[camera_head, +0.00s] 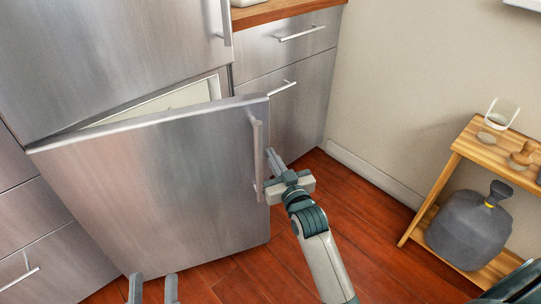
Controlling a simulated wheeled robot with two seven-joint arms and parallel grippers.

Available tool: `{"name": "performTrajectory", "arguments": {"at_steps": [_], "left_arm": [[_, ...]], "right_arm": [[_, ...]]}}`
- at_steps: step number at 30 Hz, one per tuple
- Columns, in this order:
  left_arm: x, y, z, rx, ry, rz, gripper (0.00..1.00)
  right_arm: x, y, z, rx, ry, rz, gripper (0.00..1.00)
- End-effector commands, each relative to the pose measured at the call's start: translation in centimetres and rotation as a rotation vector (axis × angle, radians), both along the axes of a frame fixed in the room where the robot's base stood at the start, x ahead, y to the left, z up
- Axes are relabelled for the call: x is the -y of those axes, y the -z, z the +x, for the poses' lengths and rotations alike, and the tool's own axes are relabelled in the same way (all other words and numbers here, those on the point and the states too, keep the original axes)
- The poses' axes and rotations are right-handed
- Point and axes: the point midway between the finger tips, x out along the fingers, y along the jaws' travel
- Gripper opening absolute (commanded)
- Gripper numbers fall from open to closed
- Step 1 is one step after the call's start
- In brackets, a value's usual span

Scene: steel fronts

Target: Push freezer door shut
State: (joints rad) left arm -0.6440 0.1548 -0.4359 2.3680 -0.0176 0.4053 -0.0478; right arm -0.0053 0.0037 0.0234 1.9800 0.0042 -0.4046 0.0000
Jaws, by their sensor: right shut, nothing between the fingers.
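The freezer door (160,185) is the lower steel door of the fridge. It stands ajar, its right side swung out toward me, with a gap along its top showing the pale interior (175,98). Its vertical bar handle (257,155) is near its right edge. My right gripper (272,160) is shut and empty, just right of the handle by the door's free edge. I cannot tell whether it touches the door or handle. My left gripper (153,288) is at the bottom edge, in front of the door's lower part, its two fingers apart and empty.
The upper fridge door (110,55) looks shut. Steel drawers (290,45) under a wooden counter stand behind the freezer door's right edge. A wooden shelf (433,187) at right holds a glass, small items and a grey jug (470,230). Red wood floor (350,190) lies free between.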

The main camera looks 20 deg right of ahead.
Motion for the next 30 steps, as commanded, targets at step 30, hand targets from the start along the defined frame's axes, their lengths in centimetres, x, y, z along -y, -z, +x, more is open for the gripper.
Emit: {"name": "performTrajectory", "arguments": {"at_steps": [30], "left_arm": [[-0.3, -0.8, 0.1, 0.044, -0.008, -0.013, 0.37]], "right_arm": [[-0.3, -0.2, 3.6, 0.007, -0.044, 0.000, 0.00]]}}
